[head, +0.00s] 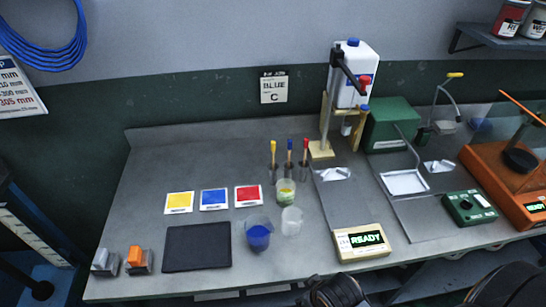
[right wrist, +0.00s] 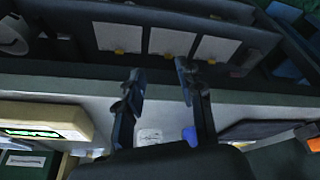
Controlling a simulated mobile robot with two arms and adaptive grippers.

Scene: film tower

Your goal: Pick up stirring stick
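My left gripper is not in view.
In the head view, a cup of blue liquid (head: 259,237), a clear cup (head: 291,220) and a yellowish-green cup (head: 285,192) stand in front of the sticks. A scale reading READY (head: 360,243) is right of them. A black mat (head: 197,248) lies left.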

